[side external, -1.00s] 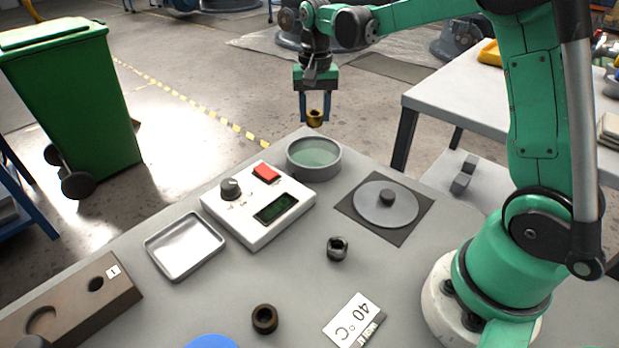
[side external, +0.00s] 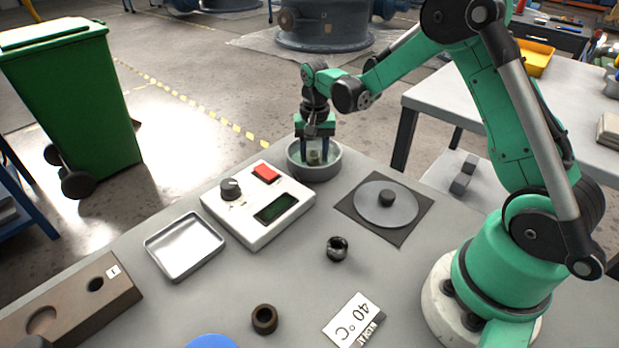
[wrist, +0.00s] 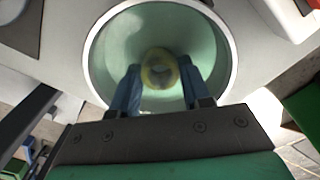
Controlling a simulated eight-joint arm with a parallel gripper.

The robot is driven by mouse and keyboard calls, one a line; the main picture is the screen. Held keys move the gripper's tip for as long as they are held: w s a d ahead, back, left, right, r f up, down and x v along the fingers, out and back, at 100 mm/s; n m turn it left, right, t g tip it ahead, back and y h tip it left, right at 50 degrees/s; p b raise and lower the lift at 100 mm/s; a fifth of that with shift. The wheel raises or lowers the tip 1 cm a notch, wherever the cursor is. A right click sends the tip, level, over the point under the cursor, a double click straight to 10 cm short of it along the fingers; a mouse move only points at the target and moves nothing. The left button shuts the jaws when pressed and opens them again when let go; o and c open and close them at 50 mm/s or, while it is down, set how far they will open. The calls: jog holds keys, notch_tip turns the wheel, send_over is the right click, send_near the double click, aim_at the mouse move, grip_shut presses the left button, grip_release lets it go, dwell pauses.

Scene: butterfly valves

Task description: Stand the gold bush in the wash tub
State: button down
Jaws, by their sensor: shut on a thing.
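The wash tub (side external: 329,172) is a round grey tub with greenish liquid, at the back of the bench behind the white control box. It fills the upper middle of the wrist view (wrist: 232,45). My gripper (side external: 316,158) points down into the tub, its blue fingers inside the rim. In the wrist view my gripper (wrist: 160,80) is shut on the gold bush (wrist: 158,57), a yellowish ring that looks blurred through the liquid. The gold bush (side external: 314,157) shows dimly between the fingers in the side view. I cannot tell whether it touches the tub floor.
The white control box (side external: 240,222) with red button stands next to the tub. A round plate on a dark mat (side external: 407,235) lies to the right. A dark bush (side external: 337,248), a brown bush (side external: 265,319), a metal tray (side external: 187,262) and a "40 °C" card (side external: 351,318) lie nearer.

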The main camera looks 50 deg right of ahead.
jog(key=shift+c, duration=2.1)
grip_release()
notch_tip(320, 180, up, 12)
jog(key=s+a+n+t, duration=0.7)
jog(key=s+a+n, duration=0.2)
jog(key=s, duration=0.2)
jog(key=shift+s+a+r, duration=0.25)
jog(key=shift+s+r, duration=0.15)
